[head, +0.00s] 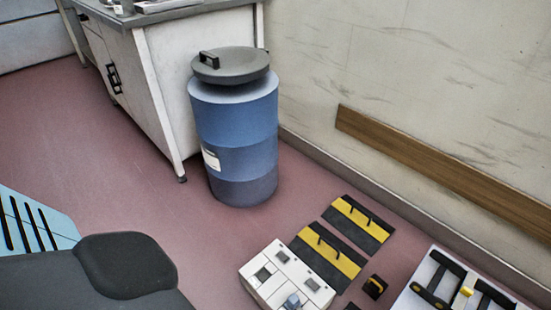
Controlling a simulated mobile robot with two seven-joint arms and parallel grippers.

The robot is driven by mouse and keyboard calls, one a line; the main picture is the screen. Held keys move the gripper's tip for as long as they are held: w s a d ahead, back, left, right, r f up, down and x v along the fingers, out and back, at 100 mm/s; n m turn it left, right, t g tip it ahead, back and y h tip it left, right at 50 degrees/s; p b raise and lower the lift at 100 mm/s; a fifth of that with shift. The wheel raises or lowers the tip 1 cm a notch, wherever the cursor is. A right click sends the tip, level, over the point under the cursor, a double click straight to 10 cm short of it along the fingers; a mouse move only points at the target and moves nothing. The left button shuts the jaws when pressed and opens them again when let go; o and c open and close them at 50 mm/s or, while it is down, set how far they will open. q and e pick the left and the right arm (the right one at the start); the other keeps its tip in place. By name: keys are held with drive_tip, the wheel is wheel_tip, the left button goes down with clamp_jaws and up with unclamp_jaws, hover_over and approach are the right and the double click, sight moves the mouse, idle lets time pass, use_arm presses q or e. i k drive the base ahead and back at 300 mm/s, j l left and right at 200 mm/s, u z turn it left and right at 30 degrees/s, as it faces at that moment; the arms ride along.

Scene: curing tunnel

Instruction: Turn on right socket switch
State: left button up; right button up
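A white socket box (262,293) sits low near the bottom centre of the head view, its lower edge cut off by the frame. Its top face carries a dark square socket (264,273). A small switch (282,256) with a dark mark is near its far edge, and a similar switch (313,284) is on its right side. A blue-grey part (292,300) stands up at the near side. Whether either switch is on or off is too small to tell. Neither of my grippers is in view.
Yellow-and-black panels with handles (328,250) (357,217) lie behind the box. A small yellow-black block (375,286) and white case (411,297) are to the right. A blue drum (235,130) and white cabinet (165,90) stand behind. The reddish floor (130,185) is clear left of the drum.

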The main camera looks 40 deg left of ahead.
sight(310, 284)
drive_tip(key=k+j+u, duration=0.15)
drive_tip(key=k+j, duration=0.2)
drive_tip(key=k+j+u, duration=0.2)
drive_tip(key=k+j, duration=0.15)
drive_tip(key=j, duration=0.3)
